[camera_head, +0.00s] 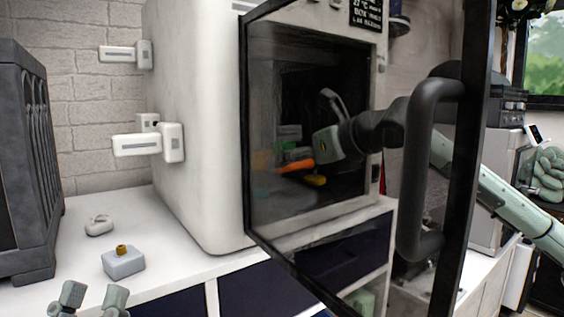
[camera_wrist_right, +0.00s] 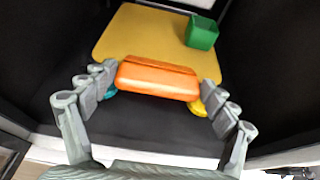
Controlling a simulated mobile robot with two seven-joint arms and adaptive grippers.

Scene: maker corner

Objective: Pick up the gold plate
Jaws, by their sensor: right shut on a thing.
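The gold plate (camera_wrist_right: 140,35) lies flat inside the dark chamber of the white machine in the right wrist view. My right gripper (camera_wrist_right: 157,88) is shut on the orange bar, with one finger at each end. In the head view the bar (camera_head: 297,166) shows dimly through the door glass. My left gripper (camera_head: 93,298) is open and empty at the bottom left, over the counter.
The white machine (camera_head: 195,120) has its glass door (camera_head: 300,235) swung open toward me, with a thick dark handle (camera_head: 415,190). Small yellow (camera_wrist_right: 197,107) and teal pieces (camera_wrist_right: 108,95) lie beside the bar. A grey-blue block (camera_head: 123,263) and a small white item (camera_head: 99,226) are on the counter.

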